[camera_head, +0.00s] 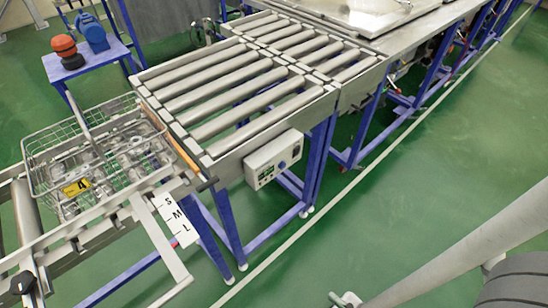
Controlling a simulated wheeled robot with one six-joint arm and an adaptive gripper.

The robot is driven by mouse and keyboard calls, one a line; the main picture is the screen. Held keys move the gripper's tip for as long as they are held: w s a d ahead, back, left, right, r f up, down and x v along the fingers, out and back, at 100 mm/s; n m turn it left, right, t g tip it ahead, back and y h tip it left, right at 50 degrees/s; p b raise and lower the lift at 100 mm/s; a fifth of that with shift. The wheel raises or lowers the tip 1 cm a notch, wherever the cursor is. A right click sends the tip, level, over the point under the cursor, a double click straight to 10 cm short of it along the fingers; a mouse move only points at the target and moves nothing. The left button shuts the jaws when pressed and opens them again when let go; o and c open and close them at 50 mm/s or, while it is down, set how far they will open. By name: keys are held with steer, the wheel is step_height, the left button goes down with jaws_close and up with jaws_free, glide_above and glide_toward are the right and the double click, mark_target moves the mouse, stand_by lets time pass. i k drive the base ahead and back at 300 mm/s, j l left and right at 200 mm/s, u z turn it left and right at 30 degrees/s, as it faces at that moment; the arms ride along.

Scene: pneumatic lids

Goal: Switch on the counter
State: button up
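The counter appears to be the grey control box (273,160) mounted on the side of the roller conveyor. Its front panel carries a small display, a dark round knob or button and green parts. They are too small to tell whether it is on. A pale grey tube, probably my arm, crosses the lower right. A small metallic part at the bottom edge may be my gripper (346,299); it is cut off by the frame. It is well apart from the box, and I cannot see its fingers clearly.
The roller conveyor (217,88) stands on blue legs. A wire basket (40,150) with a yellow tag holds clear items at left. A white S-M-L plate (177,220) sticks out below the conveyor end. Green floor is free right of the box, beyond a white line.

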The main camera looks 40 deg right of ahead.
mark_target(296, 152)
steer(key=k+l, duration=0.15)
steer(key=l, duration=0.15)
steer(key=k+l, duration=0.2)
steer(key=l, duration=0.15)
steer(key=k+l, duration=0.15)
steer(key=l, duration=0.15)
steer(key=k+l, duration=0.15)
steer(key=l, duration=0.2)
